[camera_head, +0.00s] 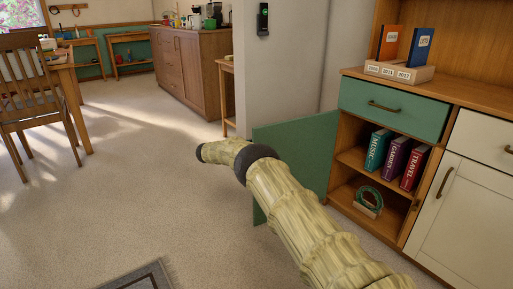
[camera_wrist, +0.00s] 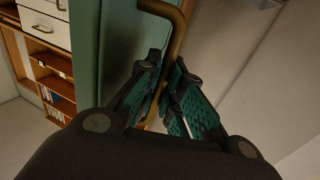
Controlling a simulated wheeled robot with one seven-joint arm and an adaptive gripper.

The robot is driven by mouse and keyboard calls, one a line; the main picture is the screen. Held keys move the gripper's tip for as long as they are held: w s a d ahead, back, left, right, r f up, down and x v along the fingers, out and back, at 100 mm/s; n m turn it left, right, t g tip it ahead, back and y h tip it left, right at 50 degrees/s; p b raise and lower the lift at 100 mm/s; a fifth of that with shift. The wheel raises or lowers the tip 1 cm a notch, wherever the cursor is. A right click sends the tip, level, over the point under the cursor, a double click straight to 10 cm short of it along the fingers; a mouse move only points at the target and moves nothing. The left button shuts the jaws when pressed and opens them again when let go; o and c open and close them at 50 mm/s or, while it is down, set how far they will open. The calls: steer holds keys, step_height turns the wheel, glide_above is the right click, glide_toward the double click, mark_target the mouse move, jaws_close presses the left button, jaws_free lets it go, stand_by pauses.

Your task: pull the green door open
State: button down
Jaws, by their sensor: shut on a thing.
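The green door (camera_head: 305,150) stands swung out from the cabinet in the head view, with the shelves behind it exposed. My arm crosses in front of part of it, and my gripper's fingers do not show clearly there. In the wrist view the door (camera_wrist: 116,42) is a green panel left of the fingers. Its brass bar handle (camera_wrist: 179,28) runs down between the fingers of my gripper (camera_wrist: 166,72), which is shut on it.
The cabinet's shelves hold several books (camera_head: 395,158) and a green ring on a wooden stand (camera_head: 368,202). A green drawer (camera_head: 393,108) is shut above. A grey wall (camera_head: 275,75) and small wooden table (camera_head: 226,100) stand behind the door. Carpet at left is open; a chair (camera_head: 35,95) stands farther left.

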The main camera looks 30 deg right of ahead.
steer(key=shift+d, duration=0.2)
steer(key=c, duration=1.8)
jaws_free()
steer(key=shift+s+d, duration=0.1)
steer(key=shift+a, duration=0.3)
steer(key=shift+w+a, duration=0.25)
steer(key=shift+a, duration=0.95)
steer(key=shift+w+a, duration=0.3)
steer(key=shift+a, duration=0.9)
steer(key=shift+w+a, duration=0.25)
steer(key=shift+a, duration=0.95)
steer(key=shift+f, duration=0.1)
